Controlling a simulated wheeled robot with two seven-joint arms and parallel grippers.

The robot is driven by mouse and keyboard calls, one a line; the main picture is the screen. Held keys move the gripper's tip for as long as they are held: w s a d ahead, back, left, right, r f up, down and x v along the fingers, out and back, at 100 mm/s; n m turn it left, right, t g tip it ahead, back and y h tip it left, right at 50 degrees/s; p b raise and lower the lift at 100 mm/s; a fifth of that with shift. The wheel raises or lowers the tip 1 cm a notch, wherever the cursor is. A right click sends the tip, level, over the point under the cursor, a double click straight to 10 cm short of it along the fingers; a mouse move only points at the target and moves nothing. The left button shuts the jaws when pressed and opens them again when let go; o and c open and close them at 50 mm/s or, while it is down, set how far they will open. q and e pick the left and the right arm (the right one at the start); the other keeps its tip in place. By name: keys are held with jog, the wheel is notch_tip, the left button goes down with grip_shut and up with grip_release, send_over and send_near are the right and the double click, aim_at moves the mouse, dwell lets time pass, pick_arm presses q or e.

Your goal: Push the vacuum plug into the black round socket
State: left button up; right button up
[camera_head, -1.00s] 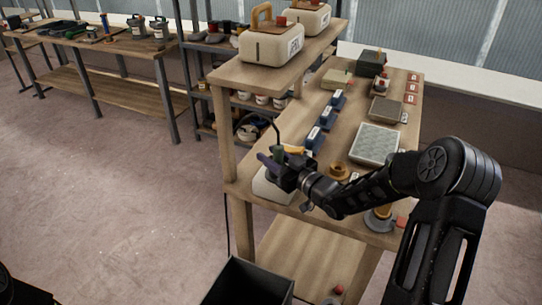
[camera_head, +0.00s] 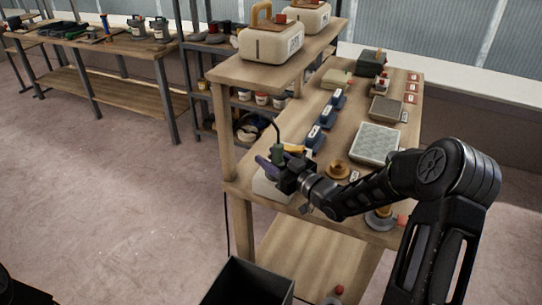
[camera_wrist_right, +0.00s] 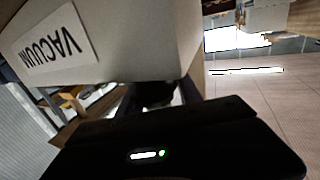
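My right gripper (camera_head: 281,170) is at the near left corner of the workbench, over a white box (camera_head: 268,187). A green plug (camera_head: 277,153) with a black cable rising from it stands upright at the gripper's fingers, which look closed on it; the fingertips are partly hidden. A purple piece and an orange piece show on either side of the plug. In the right wrist view a pale box (camera_wrist_right: 130,40) labelled VACUUM fills the upper left, close to the dark gripper body. The black round socket cannot be made out. My left gripper is not in view.
The workbench (camera_head: 315,180) holds blue blocks (camera_head: 320,133), a light grid-topped panel (camera_head: 375,144) and a brass round part (camera_head: 338,169). Two white boxes stand on the raised shelf (camera_head: 225,73). A black bin (camera_head: 247,283) stands on the floor in front.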

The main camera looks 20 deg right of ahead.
aim_at(283, 165)
jog(key=shift+o, duration=1.1)
jog(key=shift+d+f, duration=0.1)
jog(key=shift+f, duration=0.15)
jog(key=shift+w+d+r, duration=0.1)
jog(key=shift+w, duration=0.1)
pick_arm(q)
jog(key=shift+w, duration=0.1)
pick_arm(e)
jog(key=shift+r, duration=0.1)
jog(key=shift+s+d, duration=0.1)
jog(key=shift+s, duration=0.1)
jog(key=b+v, duration=0.1)
jog(key=v, duration=0.6)
jog(key=shift+s+b, duration=0.25)
jog(key=shift+b, duration=0.05)
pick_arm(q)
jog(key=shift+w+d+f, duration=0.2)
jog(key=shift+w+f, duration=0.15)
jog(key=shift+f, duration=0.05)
